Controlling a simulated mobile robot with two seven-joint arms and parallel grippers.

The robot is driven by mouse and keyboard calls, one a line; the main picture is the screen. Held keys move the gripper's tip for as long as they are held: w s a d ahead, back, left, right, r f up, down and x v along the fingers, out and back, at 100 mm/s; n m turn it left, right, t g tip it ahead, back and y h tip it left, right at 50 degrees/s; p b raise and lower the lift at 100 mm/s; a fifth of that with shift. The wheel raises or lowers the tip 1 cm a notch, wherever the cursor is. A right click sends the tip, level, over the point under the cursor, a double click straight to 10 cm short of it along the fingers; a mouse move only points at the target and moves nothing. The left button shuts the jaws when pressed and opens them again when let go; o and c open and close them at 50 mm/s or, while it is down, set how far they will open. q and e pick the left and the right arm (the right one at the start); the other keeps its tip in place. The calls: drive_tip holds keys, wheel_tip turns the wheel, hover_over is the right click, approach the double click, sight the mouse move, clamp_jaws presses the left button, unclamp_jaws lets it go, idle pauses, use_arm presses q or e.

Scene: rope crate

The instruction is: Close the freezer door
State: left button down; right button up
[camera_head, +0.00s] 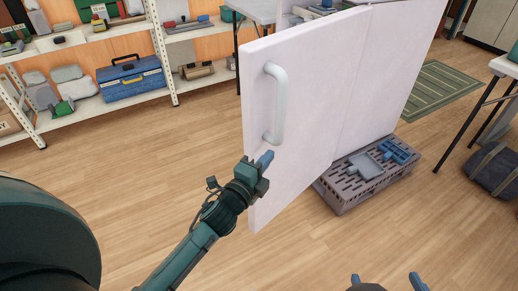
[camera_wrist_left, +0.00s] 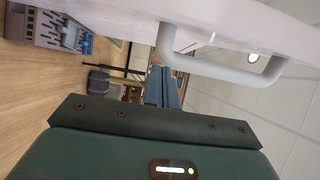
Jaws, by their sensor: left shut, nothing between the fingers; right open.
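The freezer door (camera_head: 305,75) is a tall white panel in the head view, standing ajar from the white freezer body (camera_head: 395,60). Its pale curved handle (camera_head: 278,103) is on the face toward me, near the door's left edge. My left gripper (camera_head: 264,160) is shut and empty just below the handle, in front of the door's face; whether it touches cannot be told. In the left wrist view the shut blue fingers (camera_wrist_left: 163,85) point up beside the handle (camera_wrist_left: 215,66). My right gripper (camera_head: 386,282) is open and empty at the bottom edge, away from the door.
A grey crate (camera_head: 340,203) with blue and grey items stands on the floor below the freezer. Shelves (camera_head: 110,30) with toolboxes are at the back left. A table (camera_head: 500,66) and dark bag (camera_head: 493,168) are at the right. The wooden floor in front is clear.

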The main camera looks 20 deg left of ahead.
sight(265, 140)
use_arm(q)
drive_tip(key=shift+w+a, duration=1.65)
drive_tip(key=shift+w, duration=0.1)
drive_tip(key=shift+a, duration=0.15)
